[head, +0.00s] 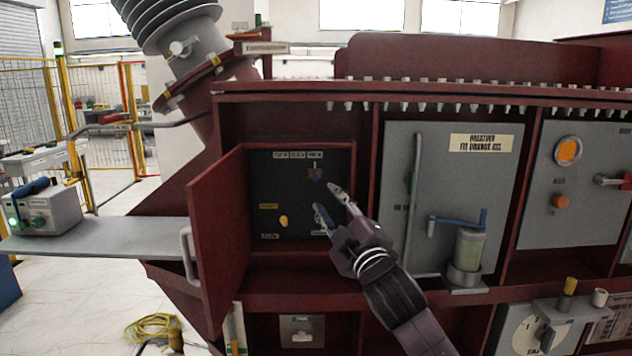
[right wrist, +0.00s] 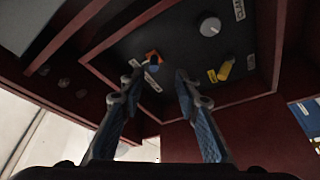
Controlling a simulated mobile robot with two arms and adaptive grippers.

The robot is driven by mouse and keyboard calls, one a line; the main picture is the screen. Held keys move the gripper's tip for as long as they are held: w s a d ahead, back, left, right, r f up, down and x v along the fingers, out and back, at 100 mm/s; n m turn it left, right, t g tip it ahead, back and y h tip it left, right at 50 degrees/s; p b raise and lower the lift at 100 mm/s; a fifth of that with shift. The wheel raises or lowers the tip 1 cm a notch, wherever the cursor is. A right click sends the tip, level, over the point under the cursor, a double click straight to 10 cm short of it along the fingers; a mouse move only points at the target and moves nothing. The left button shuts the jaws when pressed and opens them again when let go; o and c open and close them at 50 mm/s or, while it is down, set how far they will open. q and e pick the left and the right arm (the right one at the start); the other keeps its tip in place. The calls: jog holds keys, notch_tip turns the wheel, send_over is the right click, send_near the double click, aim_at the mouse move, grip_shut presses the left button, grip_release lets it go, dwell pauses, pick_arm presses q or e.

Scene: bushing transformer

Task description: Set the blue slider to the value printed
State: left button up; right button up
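A small blue slider knob on an orange plate (head: 315,174) sits high on the right of the dark panel (head: 270,190) inside the open red cabinet. It also shows in the right wrist view as a blue knob (right wrist: 153,68), just beyond my fingertips. My right gripper (head: 326,197) is open and empty, just below the slider in the head view. Its two fingers (right wrist: 157,76) stand apart and do not visibly hold the knob. Small white labels (head: 298,154) line the panel top; their print is too small to read. My left gripper is out of view.
The cabinet's red door (head: 218,225) stands open on the left. A yellow knob (head: 283,221) is low on the panel, and a grey dial (right wrist: 210,26) shows in the wrist view. A grey panel with a blue crank (head: 460,219) is right of the cabinet.

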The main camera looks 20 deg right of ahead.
aim_at(317, 179)
jog(key=shift+w+a+r+p, duration=0.1)
jog(key=shift+w+r+p, duration=0.35)
jog(key=shift+w, duration=0.8)
jog(key=shift+w+r+p, duration=0.35)
jog(key=shift+w+r, duration=0.05)
jog(key=shift+w, duration=0.85)
jog(key=shift+w+a+r+p, duration=0.1)
jog(key=shift+w+r+p, duration=0.35)
jog(key=shift+w, duration=0.8)
jog(key=shift+d, duration=0.1)
grip_shut()
